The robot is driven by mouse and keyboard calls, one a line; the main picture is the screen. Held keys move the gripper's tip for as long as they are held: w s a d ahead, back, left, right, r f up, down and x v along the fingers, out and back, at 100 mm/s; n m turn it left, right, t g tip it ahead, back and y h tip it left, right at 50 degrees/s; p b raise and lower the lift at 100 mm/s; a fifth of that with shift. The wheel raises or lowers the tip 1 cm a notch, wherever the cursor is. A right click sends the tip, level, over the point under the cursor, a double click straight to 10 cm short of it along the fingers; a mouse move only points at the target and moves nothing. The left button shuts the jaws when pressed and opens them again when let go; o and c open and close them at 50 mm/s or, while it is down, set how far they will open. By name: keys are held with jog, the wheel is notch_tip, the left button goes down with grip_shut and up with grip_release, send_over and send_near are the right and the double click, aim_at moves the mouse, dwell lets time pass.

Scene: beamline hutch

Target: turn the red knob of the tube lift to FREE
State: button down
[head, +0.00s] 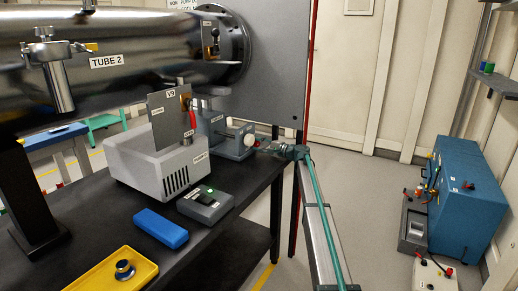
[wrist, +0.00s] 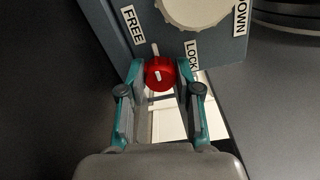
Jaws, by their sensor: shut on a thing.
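The tube lift is a blue-grey block (head: 228,140) under the tube at the bench's right end in the head view. In the wrist view its face (wrist: 215,48) carries a large cream handwheel (wrist: 194,8), a FREE label (wrist: 132,25) at upper left and a LOCK label (wrist: 192,56) at right. The red knob (wrist: 160,80) sits below, its white pointer directed up and slightly left, between the labels. My gripper (wrist: 161,70) is shut on the red knob, a finger on each side.
A grey pump box (head: 150,165) with a valve and red handle stands left of the lift. A grey control box (head: 206,204), blue block (head: 160,228) and yellow tray (head: 105,275) lie nearer. TUBE 2 (head: 110,45) hangs above.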

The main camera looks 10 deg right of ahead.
jog(key=shift+n, duration=0.3)
jog(key=c, duration=0.8)
grip_release()
jog(key=shift+s+d, duration=0.1)
jog(key=v, duration=1.1)
jog(key=shift+s+d, duration=0.2)
jog(key=shift+d, duration=0.2)
jog(key=shift+r, duration=0.15)
